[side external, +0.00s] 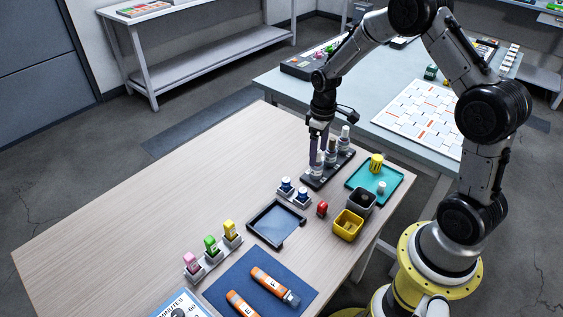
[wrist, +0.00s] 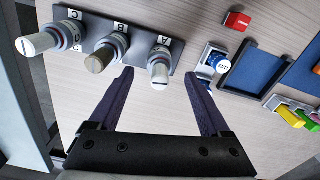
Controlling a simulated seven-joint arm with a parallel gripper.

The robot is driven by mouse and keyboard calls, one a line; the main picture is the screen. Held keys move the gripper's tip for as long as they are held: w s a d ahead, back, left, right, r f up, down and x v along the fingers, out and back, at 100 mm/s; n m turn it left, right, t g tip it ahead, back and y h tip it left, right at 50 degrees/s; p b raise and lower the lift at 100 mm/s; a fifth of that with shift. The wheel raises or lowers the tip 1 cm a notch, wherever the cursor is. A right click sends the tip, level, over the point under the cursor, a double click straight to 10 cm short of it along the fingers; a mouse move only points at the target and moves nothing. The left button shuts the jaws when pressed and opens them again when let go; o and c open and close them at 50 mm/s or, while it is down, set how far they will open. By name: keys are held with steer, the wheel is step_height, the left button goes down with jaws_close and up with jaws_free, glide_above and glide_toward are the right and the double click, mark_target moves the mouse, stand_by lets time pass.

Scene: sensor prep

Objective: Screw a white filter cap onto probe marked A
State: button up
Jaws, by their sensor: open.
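A dark rack in the wrist view (wrist: 132,38) holds three upright probes beside the letters C, B and A; the rack also shows in the side view (side external: 315,184). The probe at A (wrist: 158,57) has a white-topped end (wrist: 159,74). The probe at B (wrist: 100,58) has a tan end, and the one at C (wrist: 45,40) a white end. My gripper (wrist: 159,73) is open, with its dark fingers on either side of the probe at A and visible gaps to both. In the side view my gripper (side external: 319,143) points down at the rack's near end.
A teal tray (side external: 361,187) with a yellow piece and a small pale piece lies right of the rack. The table's left part is clear.

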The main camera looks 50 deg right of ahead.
steer(key=shift+o, duration=1.2)
steer(key=shift+r, duration=0.7)
steer(key=shift+r, duration=2.95)
steer(key=s+a+r+n+t, duration=0.1)
steer(key=s+a+r+t, duration=0.2)
steer(key=r, duration=0.6)
steer(key=s+a+r+t, duration=0.1)
steer(key=s+a+r, duration=0.2)
steer(key=a+r, duration=0.35)
steer(key=s+a+m+t, duration=0.1)
steer(key=s+a+m, duration=0.1)
steer(key=s, duration=1.5)
steer(key=shift+a+r+m+t, duration=0.15)
steer(key=shift+a+m+t, duration=0.15)
steer(key=shift+m, duration=0.4)
